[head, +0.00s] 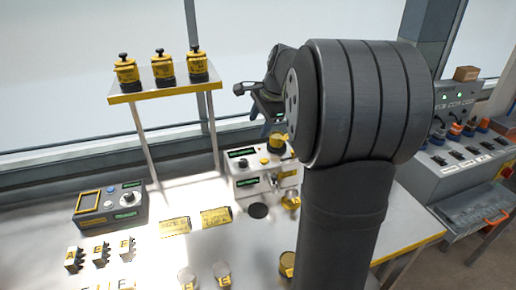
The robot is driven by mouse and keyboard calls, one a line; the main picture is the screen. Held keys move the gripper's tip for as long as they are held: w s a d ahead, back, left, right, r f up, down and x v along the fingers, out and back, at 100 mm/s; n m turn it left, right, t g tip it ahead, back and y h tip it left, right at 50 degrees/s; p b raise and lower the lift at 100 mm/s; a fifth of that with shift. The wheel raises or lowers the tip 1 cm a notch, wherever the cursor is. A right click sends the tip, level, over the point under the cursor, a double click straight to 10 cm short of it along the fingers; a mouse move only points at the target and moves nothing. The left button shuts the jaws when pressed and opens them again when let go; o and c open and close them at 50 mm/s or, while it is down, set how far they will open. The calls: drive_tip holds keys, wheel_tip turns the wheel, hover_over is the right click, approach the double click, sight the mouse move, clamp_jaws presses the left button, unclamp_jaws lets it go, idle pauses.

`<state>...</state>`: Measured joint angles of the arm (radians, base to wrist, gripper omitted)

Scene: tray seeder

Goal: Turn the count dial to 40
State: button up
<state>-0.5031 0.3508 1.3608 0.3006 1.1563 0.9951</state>
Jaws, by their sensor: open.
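A dark control box (111,205) stands at the left of the table. It carries a yellow-framed screen, a blue button, a small lit display and a round knob (127,198) on a pale scale. The knob looks like a dial, but its marks are too small to read. A white machine (262,172) with two green displays and a yellow button stands at mid-table. My gripper (269,122) is open above and behind the white machine, well to the right of the dark box. My arm hides part of it, and nothing shows in its jaws.
A raised shelf (165,91) with several yellow-and-black jars stands behind the dark box. Two yellow labelled packets (216,217) lie in front of the white machine. Lettered blocks (100,252) and round containers (221,274) stand near the front. A grey console (460,165) stands at the right.

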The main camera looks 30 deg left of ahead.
drive_tip(key=n, duration=0.4)
drive_tip(key=n+t, duration=0.1)
drive_tip(key=n, duration=1.3)
approach(243, 160)
drive_tip(key=x, duration=0.8)
drive_tip(key=shift+f, duration=0.25)
drive_tip(key=shift+h, duration=0.3)
drive_tip(key=c, duration=1)
